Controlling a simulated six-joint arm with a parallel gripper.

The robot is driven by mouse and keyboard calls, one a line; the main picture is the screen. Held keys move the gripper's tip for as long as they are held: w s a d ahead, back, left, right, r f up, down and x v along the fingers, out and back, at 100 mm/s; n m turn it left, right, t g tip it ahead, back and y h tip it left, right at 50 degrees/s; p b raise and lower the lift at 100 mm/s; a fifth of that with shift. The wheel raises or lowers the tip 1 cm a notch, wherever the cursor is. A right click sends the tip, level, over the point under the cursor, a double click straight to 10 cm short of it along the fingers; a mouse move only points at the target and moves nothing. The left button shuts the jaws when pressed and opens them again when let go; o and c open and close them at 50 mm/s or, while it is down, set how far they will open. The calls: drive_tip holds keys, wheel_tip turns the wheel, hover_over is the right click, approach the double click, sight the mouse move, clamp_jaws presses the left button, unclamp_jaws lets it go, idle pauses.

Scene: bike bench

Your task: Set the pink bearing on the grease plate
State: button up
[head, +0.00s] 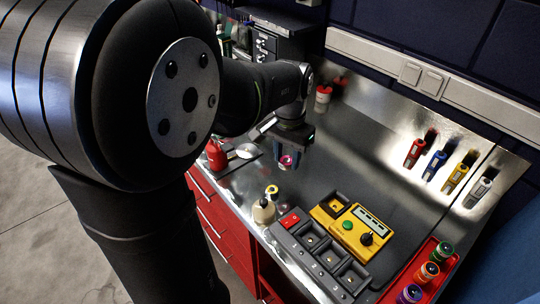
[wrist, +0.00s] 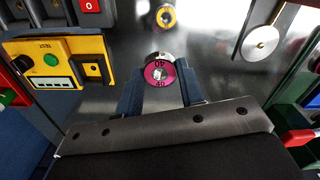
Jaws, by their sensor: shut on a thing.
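The pink bearing (wrist: 158,72) is held between the two fingertips of my gripper (wrist: 158,84), its numbered pink face toward the wrist camera. In the head view the bearing (head: 287,162) hangs below my gripper (head: 289,152), over the steel bench top and apparently clear of it. A round silver disc, which looks like the grease plate (head: 246,151), lies to the left of my gripper near the bench's front edge. It also shows at the upper right of the wrist view (wrist: 262,41), empty.
A yellow tester (head: 352,226), grey bins (head: 318,250) and a red tray (head: 424,272) occupy the right.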

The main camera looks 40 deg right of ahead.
drive_tip(key=shift+s+d+r, duration=0.35)
drive_tip(key=shift+s+r, duration=0.4)
drive_tip(key=shift+s, duration=0.05)
drive_tip(key=w+f+n, duration=0.1)
drive_tip(key=w+n, duration=0.2)
drive_tip(key=w, duration=0.8)
drive_tip(key=n, duration=0.2)
hover_over(247, 149)
drive_tip(key=shift+f, duration=3.7)
drive_tip(key=shift+f, duration=0.6)
drive_tip(key=o, duration=0.7)
